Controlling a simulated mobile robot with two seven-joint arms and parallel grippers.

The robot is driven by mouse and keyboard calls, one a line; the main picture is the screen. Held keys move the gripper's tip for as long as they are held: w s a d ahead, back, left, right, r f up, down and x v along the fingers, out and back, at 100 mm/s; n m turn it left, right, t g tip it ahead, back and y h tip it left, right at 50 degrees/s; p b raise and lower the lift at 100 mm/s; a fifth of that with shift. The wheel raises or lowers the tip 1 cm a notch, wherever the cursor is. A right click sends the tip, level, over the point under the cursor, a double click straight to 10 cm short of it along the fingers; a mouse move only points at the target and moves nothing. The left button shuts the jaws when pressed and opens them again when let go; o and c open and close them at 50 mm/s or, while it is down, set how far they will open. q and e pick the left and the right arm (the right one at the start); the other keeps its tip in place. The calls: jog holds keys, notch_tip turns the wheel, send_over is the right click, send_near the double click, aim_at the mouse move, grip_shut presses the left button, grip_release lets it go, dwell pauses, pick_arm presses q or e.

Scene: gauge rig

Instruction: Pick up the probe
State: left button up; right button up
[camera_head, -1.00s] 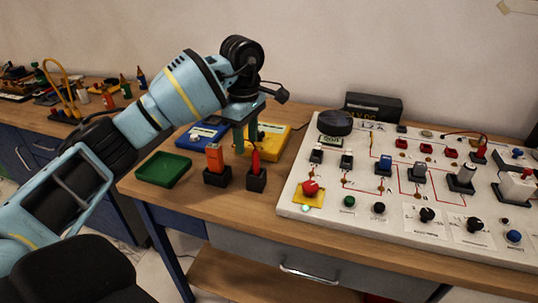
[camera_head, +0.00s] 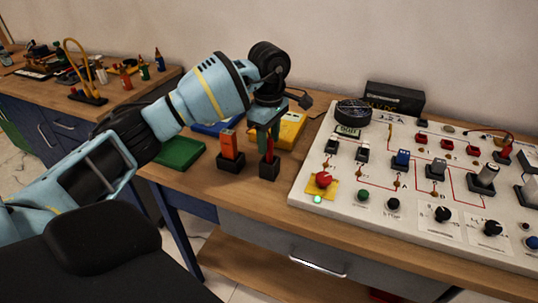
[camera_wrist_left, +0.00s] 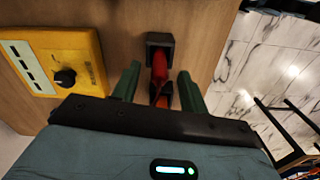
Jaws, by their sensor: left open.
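The probe (camera_head: 269,156) is red and stands upright in a small black holder (camera_head: 269,171) on the wooden bench. My left gripper (camera_head: 268,143) is above it, pointing down, with its green fingers open. In the left wrist view the probe (camera_wrist_left: 160,68) lies between the two spread fingers (camera_wrist_left: 158,88), with its black holder (camera_wrist_left: 160,42) beyond the tips. The fingers do not appear closed on the probe. The probe's upper part is partly hidden by the fingers in the head view. My right gripper is not in view.
A green tray (camera_head: 180,152) is further left, and a yellow meter (camera_head: 291,130) is behind. The white gauge panel (camera_head: 300,193) fills the right side. The bench's front edge is close.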

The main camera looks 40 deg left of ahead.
pick_arm(q)
jog(key=shift+d+f, duration=0.1)
jog(key=shift+f, duration=1.45)
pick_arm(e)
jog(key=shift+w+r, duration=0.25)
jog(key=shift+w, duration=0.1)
pick_arm(q)
grip_shut()
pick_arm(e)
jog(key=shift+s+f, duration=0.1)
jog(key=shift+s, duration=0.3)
